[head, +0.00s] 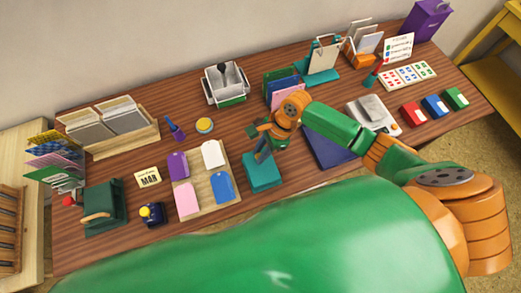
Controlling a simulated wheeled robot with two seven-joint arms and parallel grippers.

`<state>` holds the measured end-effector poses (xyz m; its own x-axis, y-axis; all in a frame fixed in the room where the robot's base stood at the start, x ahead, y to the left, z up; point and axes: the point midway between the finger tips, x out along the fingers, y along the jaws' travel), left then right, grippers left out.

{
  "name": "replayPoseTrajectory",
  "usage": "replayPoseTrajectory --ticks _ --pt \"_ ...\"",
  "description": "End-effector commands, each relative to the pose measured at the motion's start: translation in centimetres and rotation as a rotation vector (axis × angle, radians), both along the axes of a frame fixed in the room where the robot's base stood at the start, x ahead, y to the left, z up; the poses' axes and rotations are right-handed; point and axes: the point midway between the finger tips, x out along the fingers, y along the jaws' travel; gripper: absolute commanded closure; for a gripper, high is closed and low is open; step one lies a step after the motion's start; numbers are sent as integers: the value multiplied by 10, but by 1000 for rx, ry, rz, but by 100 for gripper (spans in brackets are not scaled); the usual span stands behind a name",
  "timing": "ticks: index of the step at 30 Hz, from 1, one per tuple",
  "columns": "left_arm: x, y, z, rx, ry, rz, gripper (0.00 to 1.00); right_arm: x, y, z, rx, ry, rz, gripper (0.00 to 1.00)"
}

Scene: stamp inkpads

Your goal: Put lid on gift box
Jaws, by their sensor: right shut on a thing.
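A teal, box-shaped piece (262,178), which looks like the gift box or its lid, is near the middle of the table's front edge. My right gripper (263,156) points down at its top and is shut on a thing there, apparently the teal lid. The fingers partly hide the grip. I cannot tell lid from box, or whether they touch. My left gripper is not in view.
A board with coloured tags (206,206) lies left of the teal piece. A dark blue flat item (329,147) lies to its right. Card holders (286,87) stand behind. Red, blue and green inkpads (435,106) are at the right. Bare wood (300,182) shows in front.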

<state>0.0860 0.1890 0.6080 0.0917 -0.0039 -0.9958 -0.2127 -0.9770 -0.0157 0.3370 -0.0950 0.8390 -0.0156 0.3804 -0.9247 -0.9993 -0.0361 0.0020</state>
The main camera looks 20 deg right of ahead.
Motion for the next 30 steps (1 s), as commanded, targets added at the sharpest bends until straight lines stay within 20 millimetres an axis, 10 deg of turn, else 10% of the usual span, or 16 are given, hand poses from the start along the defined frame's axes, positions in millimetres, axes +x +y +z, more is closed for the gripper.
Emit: replayPoseTrajectory --ticks 5,6,9,16,20,30 --pt "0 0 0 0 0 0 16 0 0 0 0 0 0 100" --pt "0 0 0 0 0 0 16 0 0 0 0 0 0 70" --pt "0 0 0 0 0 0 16 0 0 0 0 0 0 43" --pt "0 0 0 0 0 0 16 0 0 0 0 0 0 40" --pt "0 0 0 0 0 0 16 0 0 0 0 0 0 10" --pt "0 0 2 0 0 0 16 0 0 2 0 0 0 10"
